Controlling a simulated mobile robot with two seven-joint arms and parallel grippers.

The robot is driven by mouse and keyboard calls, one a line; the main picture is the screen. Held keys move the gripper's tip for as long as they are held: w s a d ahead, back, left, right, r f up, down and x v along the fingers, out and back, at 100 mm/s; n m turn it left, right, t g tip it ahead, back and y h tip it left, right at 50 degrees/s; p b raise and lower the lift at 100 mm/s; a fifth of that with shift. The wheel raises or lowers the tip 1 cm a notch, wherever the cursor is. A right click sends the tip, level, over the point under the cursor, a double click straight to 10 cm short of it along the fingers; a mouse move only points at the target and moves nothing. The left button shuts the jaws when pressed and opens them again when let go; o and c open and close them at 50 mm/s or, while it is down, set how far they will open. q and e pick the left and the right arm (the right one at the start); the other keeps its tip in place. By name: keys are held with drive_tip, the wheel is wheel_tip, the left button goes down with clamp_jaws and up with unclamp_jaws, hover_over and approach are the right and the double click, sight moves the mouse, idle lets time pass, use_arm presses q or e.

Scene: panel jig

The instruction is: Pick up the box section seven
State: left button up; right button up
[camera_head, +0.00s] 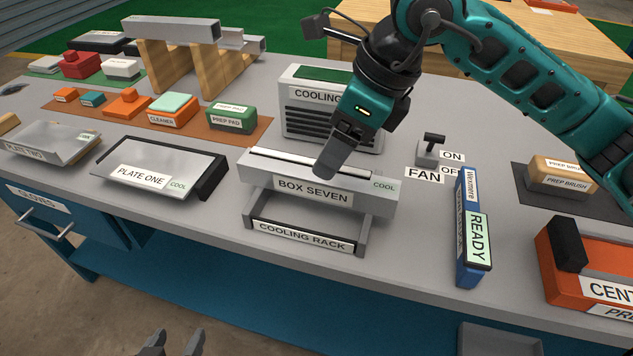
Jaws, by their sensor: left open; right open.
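The box section seven (345,200) is a grey metal bar labelled BOX SEVEN, with a green COOL tag at its right end. It lies level across the cooling rack (365,235), a grey frame near the front edge of the bench. My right gripper (332,168) reaches in from the upper right, fingers pointing down over the back of the box section. It is open, seen almost side-on, and the gap to the box section cannot be judged. My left gripper (169,343) is open and empty at the bottom edge, in front of the bench. Only its fingertips show.
The cooling unit (302,120) stands behind the rack. The fan switch (431,150) and an upright READY panel (474,235) stand to the right. Plate one (198,158) rests on a stand to the left. An orange machine (570,270) stands front right.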

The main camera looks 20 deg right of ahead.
sight(317, 181)
drive_tip(key=shift+b+x, duration=0.4)
drive_tip(key=shift+x, duration=2.35)
drive_tip(key=shift+a+r, duration=0.1)
drive_tip(key=shift+a, duration=0.05)
drive_tip(key=shift+c, duration=0.4)
drive_tip(key=c, duration=1.2)
clamp_jaws()
drive_tip(key=shift+r, duration=0.15)
